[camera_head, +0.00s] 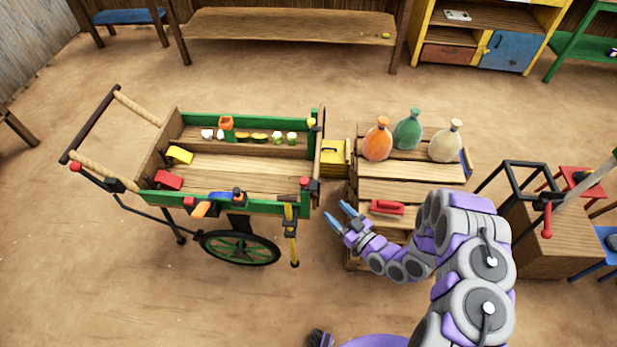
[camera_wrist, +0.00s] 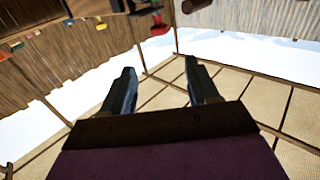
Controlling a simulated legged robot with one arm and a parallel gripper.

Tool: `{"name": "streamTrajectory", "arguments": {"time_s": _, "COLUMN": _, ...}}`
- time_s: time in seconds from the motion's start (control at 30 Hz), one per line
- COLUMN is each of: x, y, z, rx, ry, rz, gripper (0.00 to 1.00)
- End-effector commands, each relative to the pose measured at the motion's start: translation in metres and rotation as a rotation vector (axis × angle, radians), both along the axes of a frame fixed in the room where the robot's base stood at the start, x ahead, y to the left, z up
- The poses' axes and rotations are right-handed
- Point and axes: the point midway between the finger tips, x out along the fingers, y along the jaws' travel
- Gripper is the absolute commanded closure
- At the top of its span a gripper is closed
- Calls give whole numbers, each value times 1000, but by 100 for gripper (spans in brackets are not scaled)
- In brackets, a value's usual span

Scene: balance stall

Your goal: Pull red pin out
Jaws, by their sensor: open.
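A red-topped pin (camera_head: 304,182) stands at the near right corner of the green-edged wooden cart (camera_head: 262,207), beside a yellow and black post. Other red knobs show too, so I cannot be sure this is the pin. My gripper (camera_head: 341,214) is open and empty, to the right of that corner and a little lower in the picture, apart from it. In the wrist view my gripper (camera_wrist: 163,90) shows two spread dark fingers with nothing between them. A small red thing (camera_wrist: 159,28) shows beyond them at the top; I cannot tell what it is.
A slatted wooden platform (camera_head: 400,190) right of the cart bears orange, green and cream sacks (camera_head: 446,141) and a red-handled tool (camera_head: 387,207). A crank stand (camera_head: 545,230) is at the right. The sandy floor in front of the cart is clear.

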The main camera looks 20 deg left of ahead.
Motion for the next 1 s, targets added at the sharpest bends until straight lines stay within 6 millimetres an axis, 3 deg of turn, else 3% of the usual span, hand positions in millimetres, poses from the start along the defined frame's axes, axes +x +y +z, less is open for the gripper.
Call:
{"name": "streamTrajectory", "arguments": {"time_s": 0.37, "x": 23, "y": 37, "z": -1, "rx": -2, "ry": -2, "rz": 4, "gripper": 40}}
{"name": "streamTrajectory", "arguments": {"time_s": 1.0, "x": 76, "y": 124, "z": -1, "rx": -2, "ry": 0, "rz": 3, "gripper": 40}}
